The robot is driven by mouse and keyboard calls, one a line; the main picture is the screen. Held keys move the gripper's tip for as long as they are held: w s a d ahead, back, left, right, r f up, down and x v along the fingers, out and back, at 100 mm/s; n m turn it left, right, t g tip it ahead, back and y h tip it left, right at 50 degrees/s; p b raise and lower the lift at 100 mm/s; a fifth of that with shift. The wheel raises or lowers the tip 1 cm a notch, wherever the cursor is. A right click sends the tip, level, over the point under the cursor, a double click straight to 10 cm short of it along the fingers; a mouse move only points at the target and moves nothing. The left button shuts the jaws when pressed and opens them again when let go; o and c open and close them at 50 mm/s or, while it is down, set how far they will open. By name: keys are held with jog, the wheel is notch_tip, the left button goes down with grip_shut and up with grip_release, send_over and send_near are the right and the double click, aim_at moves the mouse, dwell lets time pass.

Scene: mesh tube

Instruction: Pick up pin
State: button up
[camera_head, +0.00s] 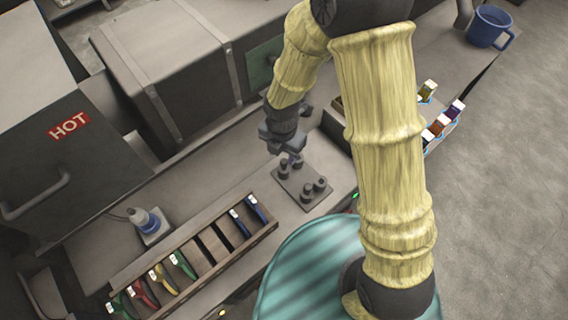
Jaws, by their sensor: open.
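A dark grey plate (318,169) lies on the bench near the middle of the view. Several short dark upright pegs stand on it, and I cannot tell which one is the pin. One peg (283,169) stands at the plate's left side, and others (319,184) stand at its front right. My gripper (293,158) points down over the plate's back left part, close to the pegs. It is open. A small bluish-purple bit shows by the fingertips. The fingers are small and dark here, so I cannot tell whether they touch a peg.
A wooden rack (213,243) with coloured-handled tools stands left of the plate, near the front edge. A blue-topped device (147,222) sits behind it. A box marked HOT (68,126) is at left. A blue mug (490,27) and small labelled vials (439,124) are at right.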

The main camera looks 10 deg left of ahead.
aim_at(284, 160)
jog(key=shift+w+f, duration=0.1)
jog(key=shift+d+f, duration=0.15)
jog(key=shift+f, duration=0.1)
jog(key=shift+s+f+p, duration=0.15)
jog(key=shift+f+p, duration=0.2)
jog(key=shift+f, duration=0.8)
jog(key=shift+s+f+p, duration=0.15)
jog(key=shift+f+p, duration=0.2)
jog(key=shift+f, duration=0.75)
jog(key=shift+d, duration=0.1)
jog(key=shift+c, duration=0.5)
jog(key=shift+w, duration=0.1)
grip_shut()
